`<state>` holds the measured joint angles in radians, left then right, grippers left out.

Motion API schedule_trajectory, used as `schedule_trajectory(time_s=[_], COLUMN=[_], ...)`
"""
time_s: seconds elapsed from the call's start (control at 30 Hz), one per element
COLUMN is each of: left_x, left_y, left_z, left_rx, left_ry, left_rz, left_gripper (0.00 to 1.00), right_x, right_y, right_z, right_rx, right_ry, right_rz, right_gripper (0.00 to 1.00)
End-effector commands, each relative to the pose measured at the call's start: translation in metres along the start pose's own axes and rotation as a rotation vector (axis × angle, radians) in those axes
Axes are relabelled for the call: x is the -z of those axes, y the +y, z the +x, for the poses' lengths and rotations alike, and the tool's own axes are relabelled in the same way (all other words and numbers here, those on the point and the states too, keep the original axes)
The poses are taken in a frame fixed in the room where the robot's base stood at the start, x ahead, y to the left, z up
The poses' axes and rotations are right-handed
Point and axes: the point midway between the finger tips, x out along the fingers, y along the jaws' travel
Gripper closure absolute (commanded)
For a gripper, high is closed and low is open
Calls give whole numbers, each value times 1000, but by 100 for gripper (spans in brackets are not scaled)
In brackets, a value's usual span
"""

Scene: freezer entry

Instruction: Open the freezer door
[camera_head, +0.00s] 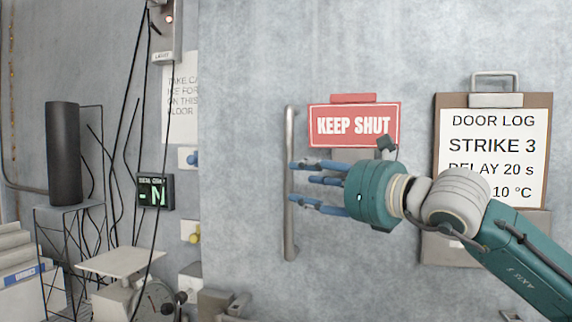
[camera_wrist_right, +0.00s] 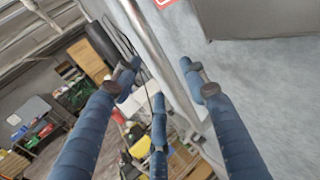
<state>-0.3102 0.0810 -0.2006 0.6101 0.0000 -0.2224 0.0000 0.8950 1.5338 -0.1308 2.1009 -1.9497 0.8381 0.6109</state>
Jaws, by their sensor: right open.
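The freezer door (camera_head: 245,60) is a large grey frosted panel with its left edge beside the wall fittings; it looks shut. Its long vertical metal handle (camera_head: 289,238) stands near that edge. My right gripper (camera_head: 300,183) comes from the right with its blue fingers spread, and its fingertips are at the handle's middle. In the right wrist view the handle bar (camera_wrist_right: 150,45) runs diagonally between the open fingers (camera_wrist_right: 160,75). The fingers are not closed around it; I cannot tell whether any touches. My left gripper is not in view.
A red KEEP SHUT sign (camera_head: 353,125) and a door log clipboard (camera_head: 495,150) hang on the door, close to my right arm. Left of the door are a small display (camera_head: 155,191), hanging cables and a dark cylinder (camera_head: 63,150) on a stand.

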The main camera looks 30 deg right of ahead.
Motion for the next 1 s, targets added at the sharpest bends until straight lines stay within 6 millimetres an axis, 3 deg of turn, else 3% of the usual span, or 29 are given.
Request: schedule_trajectory(time_s=[0.03, 0.3, 0.73, 0.93, 1.0], left_x=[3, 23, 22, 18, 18], left_y=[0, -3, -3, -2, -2], left_z=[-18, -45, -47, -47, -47], left_rx=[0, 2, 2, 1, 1], left_ry=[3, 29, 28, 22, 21], left_rz=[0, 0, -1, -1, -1], left_gripper=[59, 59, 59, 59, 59], right_x=[-8, -5, 0, 0, 0], right_y=[2, 1, 1, 1, 1], right_z=[10, 50, 61, 60, 60], right_rx=[-6, -3, -2, -2, -1], right_ry=[2, -2, -1, -1, -1], right_rz=[3, 2, 0, 0, 0], right_gripper=[57, 57, 57, 97, 100])
